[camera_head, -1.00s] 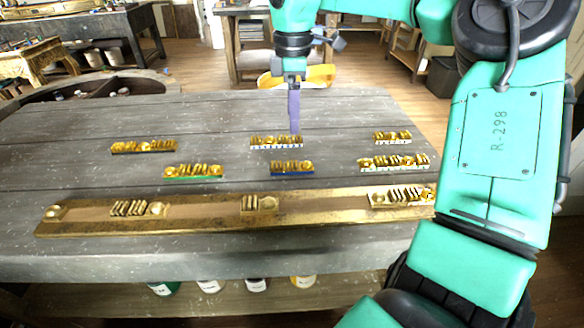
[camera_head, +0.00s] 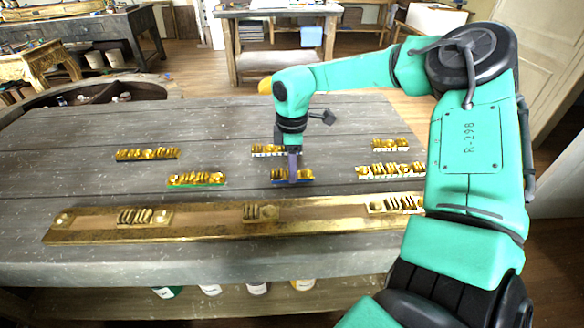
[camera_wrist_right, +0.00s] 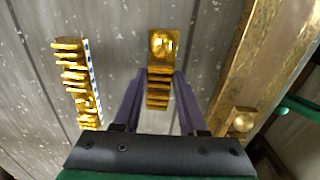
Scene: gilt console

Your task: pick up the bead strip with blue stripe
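The bead strip with blue stripe (camera_head: 306,178) lies on the grey table, a row of gold beads on a dark blue base. My right gripper (camera_head: 292,179) points straight down over it, fingers at its middle. In the right wrist view, the strip (camera_wrist_right: 163,45) runs between the two purple fingers of the gripper (camera_wrist_right: 160,82), with a round bead at its far end. The fingers stand apart on either side; firm contact is not visible. The fingers hide part of the strip in the head view. My left gripper is out of view.
A blue-and-white-edged strip (camera_head: 262,151) lies just behind. A green-edged strip (camera_head: 196,180), a dark-edged one (camera_head: 147,154) and white-edged ones (camera_head: 390,171) lie around. A long gilt board (camera_head: 200,229) lies in front. Bare table shows at back left.

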